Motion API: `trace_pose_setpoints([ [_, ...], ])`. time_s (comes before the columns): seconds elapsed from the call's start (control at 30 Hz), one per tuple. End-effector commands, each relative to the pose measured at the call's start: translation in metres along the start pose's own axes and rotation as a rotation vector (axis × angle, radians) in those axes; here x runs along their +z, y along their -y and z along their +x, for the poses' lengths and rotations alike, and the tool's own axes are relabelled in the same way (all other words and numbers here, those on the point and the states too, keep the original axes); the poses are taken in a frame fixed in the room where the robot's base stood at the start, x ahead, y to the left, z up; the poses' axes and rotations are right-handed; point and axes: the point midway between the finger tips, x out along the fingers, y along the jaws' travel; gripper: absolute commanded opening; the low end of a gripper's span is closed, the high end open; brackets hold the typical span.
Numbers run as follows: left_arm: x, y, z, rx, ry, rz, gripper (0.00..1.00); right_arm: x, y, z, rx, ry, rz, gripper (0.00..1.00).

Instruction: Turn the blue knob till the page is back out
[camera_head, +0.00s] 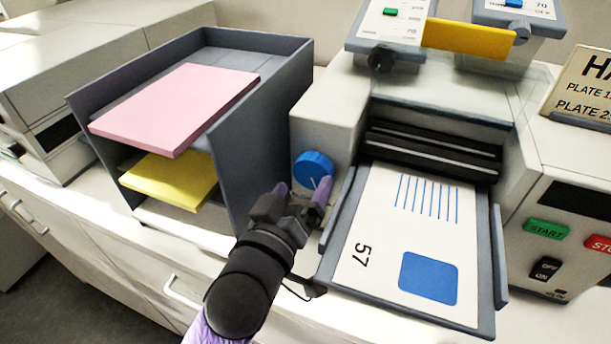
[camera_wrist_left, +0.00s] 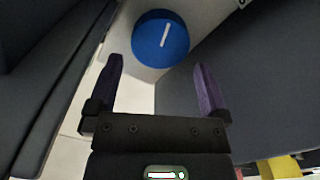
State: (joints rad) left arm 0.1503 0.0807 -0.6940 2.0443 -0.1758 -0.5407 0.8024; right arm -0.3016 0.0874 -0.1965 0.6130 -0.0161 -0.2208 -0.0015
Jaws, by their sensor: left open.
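The blue knob (camera_head: 313,169) is on the front face of the laminating machine, left of its feed tray (camera_head: 339,247). It carries a white line mark; in the left wrist view the knob (camera_wrist_left: 160,39) lies just beyond the fingertips, with the mark tilted. My left gripper (camera_head: 304,188) is open and in front of the knob, with a purple finger on either side (camera_wrist_left: 157,75); nothing is between the fingers. The page (camera_head: 377,242), white with blue stripes, a blue block and "57", lies on the tray, its far end near the dark rollers (camera_head: 430,150). My right gripper is out of view.
A grey two-level rack (camera_head: 270,125) stands at the left with pink sheets (camera_head: 175,105) above and yellow sheets (camera_head: 172,180) below. At the right are a green START button (camera_head: 546,229), a red button (camera_head: 601,244) and an ON/OFF switch (camera_head: 545,268).

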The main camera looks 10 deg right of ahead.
Motion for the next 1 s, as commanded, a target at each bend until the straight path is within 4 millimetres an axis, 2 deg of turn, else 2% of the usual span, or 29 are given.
trace_pose_setpoints([
  [0.1,0.000,0.000,0.018,0.001,-0.001,0.001,1.00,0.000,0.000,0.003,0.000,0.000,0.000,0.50],
  [0.2,0.001,0.000,0.028,0.000,0.000,0.001,1.00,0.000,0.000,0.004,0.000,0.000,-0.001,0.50],
  [0.53,0.000,0.000,0.033,0.000,0.000,0.001,1.00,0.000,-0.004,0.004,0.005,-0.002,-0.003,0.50],
  [0.57,0.000,0.000,0.033,0.000,0.000,0.001,0.96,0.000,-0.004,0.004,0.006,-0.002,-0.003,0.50],
  [0.87,0.000,0.000,0.033,0.000,0.000,0.001,0.32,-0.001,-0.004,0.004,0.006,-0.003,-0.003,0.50],
  [0.9,0.000,0.000,0.033,0.000,0.000,0.001,0.28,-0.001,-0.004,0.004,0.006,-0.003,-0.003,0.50],
  [1.0,0.000,0.000,0.033,0.000,0.000,0.005,0.28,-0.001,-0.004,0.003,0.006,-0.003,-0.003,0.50],
])
